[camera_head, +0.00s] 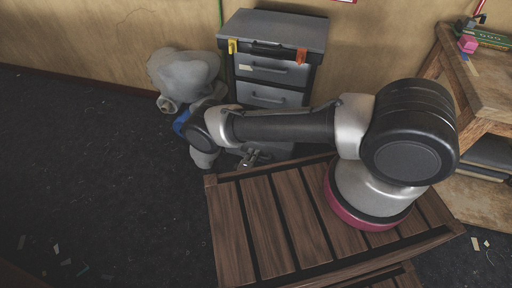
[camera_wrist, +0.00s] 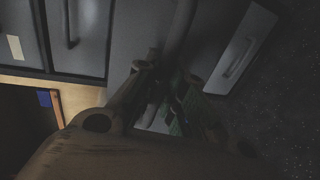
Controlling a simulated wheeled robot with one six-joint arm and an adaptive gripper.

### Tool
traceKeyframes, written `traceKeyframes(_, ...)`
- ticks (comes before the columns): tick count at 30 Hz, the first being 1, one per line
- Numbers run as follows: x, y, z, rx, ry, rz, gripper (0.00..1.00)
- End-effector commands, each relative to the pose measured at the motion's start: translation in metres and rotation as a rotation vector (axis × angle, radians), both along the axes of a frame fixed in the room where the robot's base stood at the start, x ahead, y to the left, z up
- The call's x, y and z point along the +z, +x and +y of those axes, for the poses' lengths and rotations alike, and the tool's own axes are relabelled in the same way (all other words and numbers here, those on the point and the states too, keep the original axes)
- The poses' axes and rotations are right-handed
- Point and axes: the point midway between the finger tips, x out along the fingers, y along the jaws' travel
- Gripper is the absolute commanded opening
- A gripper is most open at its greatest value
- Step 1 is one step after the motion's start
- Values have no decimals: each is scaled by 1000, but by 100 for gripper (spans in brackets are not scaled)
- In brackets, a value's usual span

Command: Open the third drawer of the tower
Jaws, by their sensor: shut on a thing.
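The grey drawer tower (camera_head: 276,28) stands against the wall in the head view. Two grey drawer fronts with bar handles show above my arm, the upper one (camera_head: 285,73) and the lower one (camera_head: 262,91). My arm hides most of the front below them. My gripper (camera_head: 253,159) is low in front of the tower. The picture is dark, and I cannot tell how far that drawer is pulled out.
In the wrist view, neighbouring drawers show handles at left (camera_wrist: 69,25) and right (camera_wrist: 238,60). A slatted wooden platform (camera_head: 258,225) lies under my arm. A grey bundle (camera_head: 184,70) stands left of the tower. A wooden workbench (camera_head: 485,75) is at right.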

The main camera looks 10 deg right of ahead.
Motion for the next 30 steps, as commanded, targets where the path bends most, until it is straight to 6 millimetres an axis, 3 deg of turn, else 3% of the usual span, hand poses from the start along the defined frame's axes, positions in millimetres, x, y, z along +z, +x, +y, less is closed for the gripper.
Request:
traceKeyframes(3,-1,-21,13,6,-1,2,0)
traceKeyframes(9,-1,-42,25,2,0,1,0)
traceKeyframes(24,-1,-49,28,0,0,1,0)
traceKeyframes(25,-1,-49,28,0,0,1,17)
traceKeyframes(26,-1,-49,28,0,0,1,21)
traceKeyframes(30,0,-49,28,0,0,1,21)
